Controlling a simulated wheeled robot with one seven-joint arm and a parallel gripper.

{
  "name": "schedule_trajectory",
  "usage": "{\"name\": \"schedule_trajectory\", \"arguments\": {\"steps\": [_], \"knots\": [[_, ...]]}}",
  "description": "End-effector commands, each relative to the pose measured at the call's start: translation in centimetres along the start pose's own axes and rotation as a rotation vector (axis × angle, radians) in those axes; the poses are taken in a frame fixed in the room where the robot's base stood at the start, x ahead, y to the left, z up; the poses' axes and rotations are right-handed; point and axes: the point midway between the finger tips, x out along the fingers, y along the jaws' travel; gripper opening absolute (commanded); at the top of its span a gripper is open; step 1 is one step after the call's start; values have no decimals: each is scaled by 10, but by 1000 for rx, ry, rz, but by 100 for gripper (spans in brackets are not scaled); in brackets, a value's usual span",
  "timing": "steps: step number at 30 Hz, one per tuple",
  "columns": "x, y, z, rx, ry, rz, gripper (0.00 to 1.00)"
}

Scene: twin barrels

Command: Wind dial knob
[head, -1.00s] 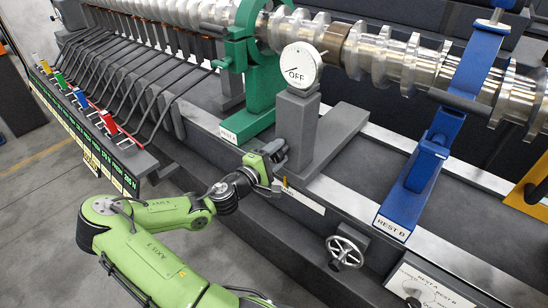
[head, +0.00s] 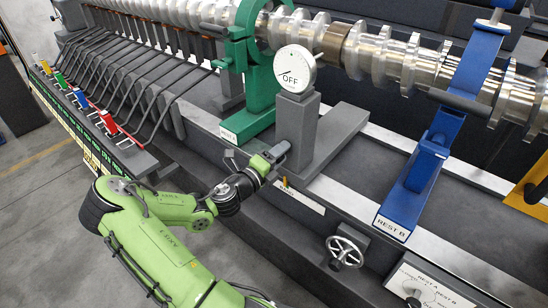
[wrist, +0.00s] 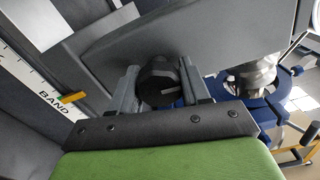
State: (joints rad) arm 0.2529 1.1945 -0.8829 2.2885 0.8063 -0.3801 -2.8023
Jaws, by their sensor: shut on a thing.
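The black dial knob (wrist: 158,82) shows in the wrist view, with a pale mark line on its face. It sits between the two grey fingers of my gripper (wrist: 160,88), which is shut on it. In the head view my gripper (head: 276,154) is at the foot of the grey post's base, and it hides the knob there. The round white dial (head: 295,68) reading OFF, with a short dark needle, stands on top of the grey post (head: 297,130).
A green rest (head: 262,85) stands left of the post and a blue rest (head: 420,180) right of it. A long crankshaft (head: 385,60) runs behind. A handwheel (head: 345,251) and a BAND scale with an orange pointer (head: 284,183) are on the bench front.

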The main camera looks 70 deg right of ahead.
Motion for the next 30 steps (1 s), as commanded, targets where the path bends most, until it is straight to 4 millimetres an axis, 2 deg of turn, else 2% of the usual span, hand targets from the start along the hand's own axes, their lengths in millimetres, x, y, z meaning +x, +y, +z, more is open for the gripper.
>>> {"name": "schedule_trajectory", "arguments": {"steps": [1,2,6,14,30], "knots": [[0,0,0,-61,1,2,17],[0,0,0,-52,1,2,51],[0,0,0,-48,1,1,69],[-1,0,0,-46,0,1,69],[-62,-2,1,-48,-2,2,69]]}}
